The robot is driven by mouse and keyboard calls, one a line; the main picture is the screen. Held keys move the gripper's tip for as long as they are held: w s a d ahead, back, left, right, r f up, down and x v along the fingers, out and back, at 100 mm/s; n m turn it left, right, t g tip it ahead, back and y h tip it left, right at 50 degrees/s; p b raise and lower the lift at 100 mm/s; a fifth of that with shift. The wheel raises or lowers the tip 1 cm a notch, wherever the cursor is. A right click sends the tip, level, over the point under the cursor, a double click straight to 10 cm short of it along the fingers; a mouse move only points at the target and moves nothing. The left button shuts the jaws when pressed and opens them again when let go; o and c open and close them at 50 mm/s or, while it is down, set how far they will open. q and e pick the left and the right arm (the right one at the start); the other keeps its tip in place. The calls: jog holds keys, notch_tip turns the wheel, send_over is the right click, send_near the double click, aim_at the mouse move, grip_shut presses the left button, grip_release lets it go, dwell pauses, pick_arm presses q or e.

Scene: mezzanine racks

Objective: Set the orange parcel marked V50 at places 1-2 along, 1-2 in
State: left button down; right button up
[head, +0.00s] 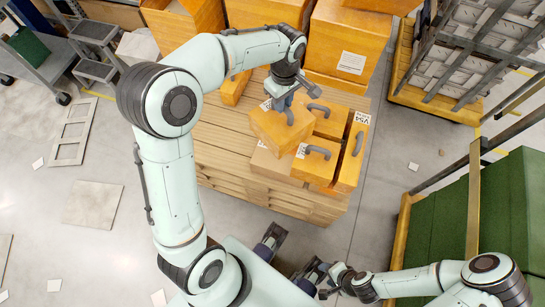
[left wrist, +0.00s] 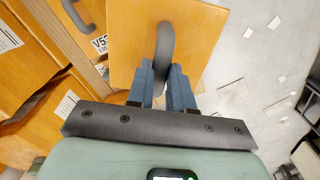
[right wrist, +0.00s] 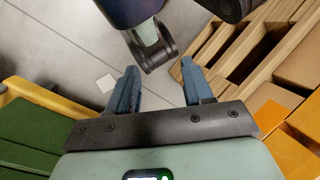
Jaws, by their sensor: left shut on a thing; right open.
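My left gripper (head: 284,104) is shut on the grey handle (left wrist: 164,45) of an orange parcel (head: 277,132), also seen in the left wrist view (left wrist: 125,40). No mark is readable on this parcel, so I cannot tell whether it is V50. It appears over the wooden slatted pallet (head: 228,135), beside other orange handled parcels; I cannot tell its height or whether it touches them. One neighbour is a narrow parcel (head: 348,160) labelled V54. My right gripper (head: 328,281), also in the right wrist view (right wrist: 158,90), is open and empty, away from the pallet.
Large orange boxes (head: 345,40) stand at the pallet's back. A caged rack (head: 470,50) and green load (head: 440,240) stand right. A grey trolley (head: 45,60) stands at left. Grey floor beside the pallet is mostly open.

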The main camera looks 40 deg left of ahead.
aim_at(272, 120)
pick_arm(q)
jog(key=a+n+b, duration=0.1)
jog(key=n, duration=0.1)
jog(key=a+r+n+b, duration=0.1)
jog(key=n, duration=0.1)
jog(key=s+n+b, duration=0.1)
jog(key=n+b, duration=0.1)
jog(key=shift+a+r, duration=0.3)
jog(key=shift+a, duration=0.1)
jog(key=shift+f, duration=0.4)
notch_tip(272, 120, down, 12)
jog(key=b, duration=0.3)
notch_tip(272, 120, down, 7)
jog(key=b, duration=0.1)
pick_arm(e)
jog(key=w+d+f+t, duration=0.1)
jog(key=w+f, duration=0.3)
jog(key=f, duration=0.5)
jog(key=shift+w+d+f+t+h, duration=0.15)
jog(key=shift+d+f+t+h, duration=0.15)
jog(key=shift+d+f+h, duration=0.1)
pick_arm(q)
jog(key=shift+f+b, duration=0.1)
jog(key=shift+b, duration=0.25)
pick_arm(e)
jog(key=shift+w, duration=0.1)
pick_arm(q)
jog(key=c, duration=1.2)
grip_release()
jog(key=shift+o, duration=0.9)
